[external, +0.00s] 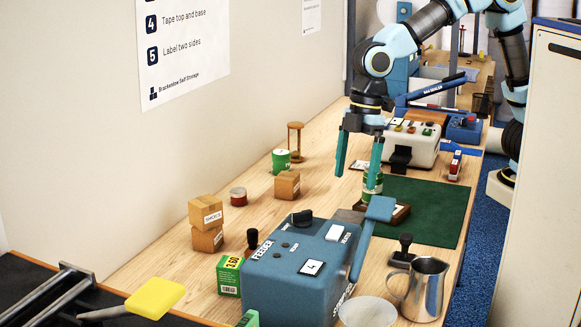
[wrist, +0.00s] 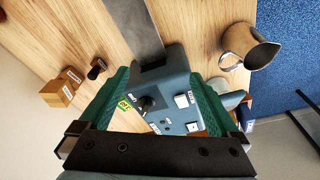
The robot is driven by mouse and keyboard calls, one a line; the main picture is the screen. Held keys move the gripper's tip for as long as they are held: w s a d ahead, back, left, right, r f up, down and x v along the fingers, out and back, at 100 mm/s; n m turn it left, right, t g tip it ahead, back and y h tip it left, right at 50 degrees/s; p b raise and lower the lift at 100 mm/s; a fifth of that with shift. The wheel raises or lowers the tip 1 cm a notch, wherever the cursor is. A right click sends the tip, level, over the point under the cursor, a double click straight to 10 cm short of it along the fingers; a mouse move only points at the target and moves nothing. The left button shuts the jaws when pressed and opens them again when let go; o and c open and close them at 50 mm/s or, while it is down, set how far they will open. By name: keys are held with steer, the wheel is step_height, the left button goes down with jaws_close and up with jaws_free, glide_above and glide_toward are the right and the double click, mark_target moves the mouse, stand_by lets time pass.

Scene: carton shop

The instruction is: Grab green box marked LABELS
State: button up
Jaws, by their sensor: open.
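A small green box (external: 230,275) with a yellow label panel stands on the bench at the left of the blue feeder in the external view. Its print is too small to read surely as LABELS. In the wrist view a green and yellow box (wrist: 125,103) shows partly between the left finger and the feeder. My gripper (external: 357,180) is open and empty, fingers pointing down, above the bench beyond the feeder and well apart from the box. In the wrist view its teal fingers (wrist: 160,73) frame the feeder.
The blue feeder (external: 300,268) stands beside the box. Stacked cartons (external: 206,212), a dark-knobbed stamp (external: 252,240), a red tin (external: 238,195) and a green can (external: 281,160) stand nearby. A steel jug (external: 426,285) is at right. A green mat (external: 430,205) lies behind the feeder.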

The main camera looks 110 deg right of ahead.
steer(key=w+n+b, duration=0.1)
steer(key=w, duration=0.4)
steer(key=w+n+y+b, duration=0.1)
steer(key=w+n, duration=0.1)
steer(key=w, duration=0.4)
steer(key=w+f+n+y+b, duration=0.1)
steer(key=w, duration=0.4)
steer(key=shift+w+a+f+t, duration=0.1)
steer(key=shift+w+a+t, duration=0.05)
steer(key=shift+t, duration=0.25)
steer(key=w+d+n+y+b, duration=0.2)
steer(key=w+d+n, duration=0.15)
steer(key=w, duration=0.45)
steer(key=t, duration=0.1)
glide_above(228, 287)
steer(key=s+d, duration=0.2)
steer(key=d, duration=0.1)
steer(key=shift+y, duration=0.3)
steer(key=f, duration=0.9)
steer(key=f+p, duration=0.1)
steer(key=f, duration=0.3)
steer(key=shift+w+f, duration=0.25)
steer(key=shift+f, duration=0.15)
steer(key=shift+s+p+x, duration=0.2)
steer(key=shift+p+x, duration=0.45)
steer(key=shift+x, duration=0.8)
steer(key=shift+s+p+x, duration=0.15)
steer(key=shift+p+x, duration=0.45)
steer(key=shift+x, duration=0.85)
